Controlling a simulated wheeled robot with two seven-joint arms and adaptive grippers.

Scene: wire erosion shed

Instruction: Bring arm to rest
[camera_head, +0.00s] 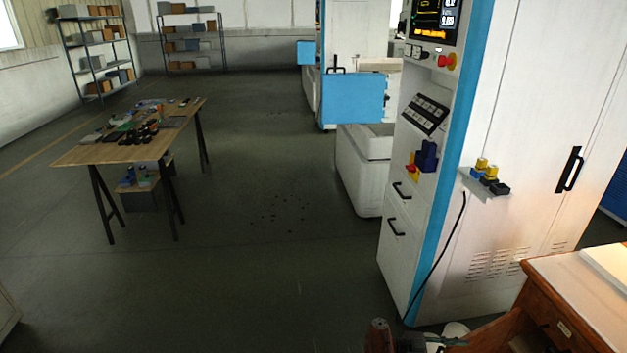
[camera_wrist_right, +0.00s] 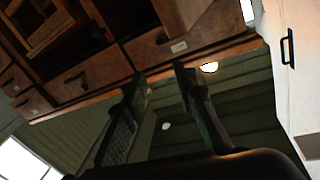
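My right gripper (camera_wrist_right: 160,76) shows in the right wrist view. Its two dark fingers stand apart with nothing between them. The fingertips are close to the lower edge of a brown wooden drawer unit (camera_wrist_right: 160,48) in that view; I cannot tell whether they touch it. In the head view, dark and reddish-brown parts show at the bottom edge, left of the wooden desk (camera_head: 575,300); I cannot tell whether they are my right arm. My left gripper is in neither view.
A tall white and blue machine cabinet (camera_head: 515,130) stands at the right, with a small shelf (camera_head: 485,185) and a hanging black cable. A wooden worktable (camera_head: 85,152) with clutter stands at the left. Racks (camera_head: 190,40) line the back. The floor between is open.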

